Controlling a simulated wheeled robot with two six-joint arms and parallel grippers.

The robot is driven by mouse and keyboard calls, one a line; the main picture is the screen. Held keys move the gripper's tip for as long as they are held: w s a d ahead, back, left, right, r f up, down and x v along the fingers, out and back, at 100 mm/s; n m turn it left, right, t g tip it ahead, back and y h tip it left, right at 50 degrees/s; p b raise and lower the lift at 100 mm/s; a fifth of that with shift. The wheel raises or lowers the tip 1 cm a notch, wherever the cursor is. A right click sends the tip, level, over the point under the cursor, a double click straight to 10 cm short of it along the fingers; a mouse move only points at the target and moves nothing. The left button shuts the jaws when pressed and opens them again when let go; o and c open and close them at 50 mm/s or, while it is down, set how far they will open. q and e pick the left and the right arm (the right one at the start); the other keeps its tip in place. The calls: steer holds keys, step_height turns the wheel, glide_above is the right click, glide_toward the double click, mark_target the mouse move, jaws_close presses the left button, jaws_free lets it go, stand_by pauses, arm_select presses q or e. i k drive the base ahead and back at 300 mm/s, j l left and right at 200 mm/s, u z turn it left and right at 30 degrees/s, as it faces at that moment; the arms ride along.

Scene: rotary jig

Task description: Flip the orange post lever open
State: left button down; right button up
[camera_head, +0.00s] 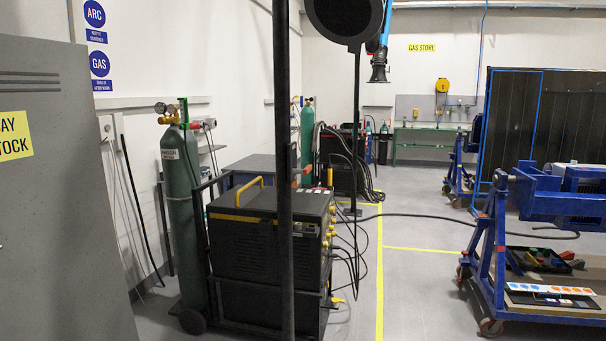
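A dark vertical post (285,230) stands close in front of me, left of centre, and runs the full height of the picture. A small orange piece (304,171) shows just right of the post at mid height. It looks like a lever, but it is too small to tell whether it is attached to the post or whether it is open or shut. Neither of my grippers is in view.
A black welding unit (260,240) on a trolley and a green gas cylinder (181,200) stand behind the post. A grey cabinet (60,230) is at the left. A blue wheeled jig frame (487,255) is at the right. Floor (410,290) between is clear.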

mark_target(308, 168)
steer(key=i+l, duration=0.25)
steer(key=i+l+z, duration=0.15)
steer(key=i, duration=1)
steer(key=i+l+z, duration=0.2)
steer(key=i, duration=0.95)
